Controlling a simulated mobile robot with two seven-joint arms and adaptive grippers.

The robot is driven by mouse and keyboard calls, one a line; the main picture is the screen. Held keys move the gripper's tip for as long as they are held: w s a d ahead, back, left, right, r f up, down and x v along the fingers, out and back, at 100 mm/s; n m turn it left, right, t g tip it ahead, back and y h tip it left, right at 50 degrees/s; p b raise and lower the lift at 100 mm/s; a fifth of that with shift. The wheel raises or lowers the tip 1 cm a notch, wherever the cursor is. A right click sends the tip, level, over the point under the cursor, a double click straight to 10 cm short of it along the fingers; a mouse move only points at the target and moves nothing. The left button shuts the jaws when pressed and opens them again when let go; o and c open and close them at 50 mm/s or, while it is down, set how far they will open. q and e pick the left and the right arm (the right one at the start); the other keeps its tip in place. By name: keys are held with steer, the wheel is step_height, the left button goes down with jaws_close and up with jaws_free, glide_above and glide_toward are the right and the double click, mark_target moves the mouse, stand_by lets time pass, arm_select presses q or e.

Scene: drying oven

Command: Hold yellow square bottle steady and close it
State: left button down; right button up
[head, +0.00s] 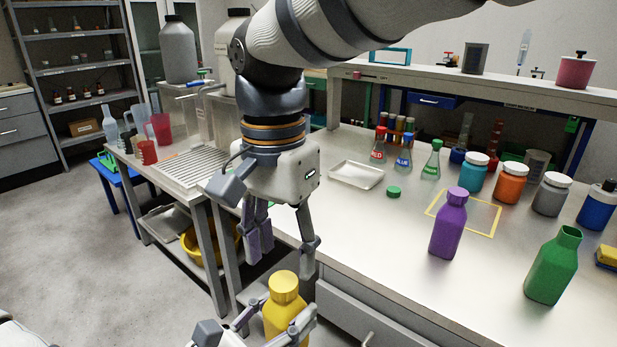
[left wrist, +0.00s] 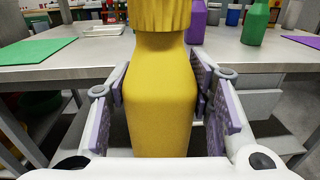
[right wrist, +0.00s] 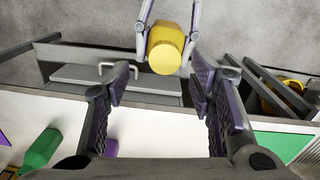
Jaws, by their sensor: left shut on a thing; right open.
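The yellow square bottle (head: 284,312) is upright in front of the bench edge in the head view, with a yellow cap (head: 284,286) on its neck. How tightly the cap sits cannot be told. My left gripper (head: 278,330) is shut around the bottle's body; the left wrist view shows the bottle (left wrist: 160,100) between its pads. My right gripper (head: 284,245) is open and empty above the bottle, pointing down. In the right wrist view the cap (right wrist: 165,50) lies beyond the open fingers, apart from them.
The bench (head: 400,240) bears a purple bottle (head: 448,225), an open green bottle (head: 553,268), a loose green cap (head: 393,192), a tray (head: 356,175) and several flasks and jars. Drawers lie below its front edge. A yellow basin (head: 200,245) sits on a lower shelf.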

steer(key=n, duration=0.4)
steer(key=shift+r, duration=0.15)
steer(key=n, duration=0.4)
steer(key=shift+a+r, duration=0.1)
steer(key=n, duration=0.4)
steer(key=shift+r+n, duration=0.2)
steer(key=shift+n, duration=0.1)
steer(key=n, duration=0.3)
steer(key=shift+r+n, duration=0.15)
steer(key=shift+n, duration=0.15)
steer(key=n, duration=0.3)
steer(key=shift+r+n, duration=0.15)
steer(key=shift+n, duration=0.25)
steer(key=n, duration=0.3)
steer(key=shift+w+r+n, duration=0.15)
steer(key=shift+r+n, duration=0.05)
steer(key=shift+n, duration=0.1)
steer(key=n, duration=0.6)
steer(key=shift+w+r+n, duration=0.15)
steer(key=shift+r+n, duration=0.15)
steer(key=shift+r, duration=0.05)
steer(key=shift+f, duration=0.1)
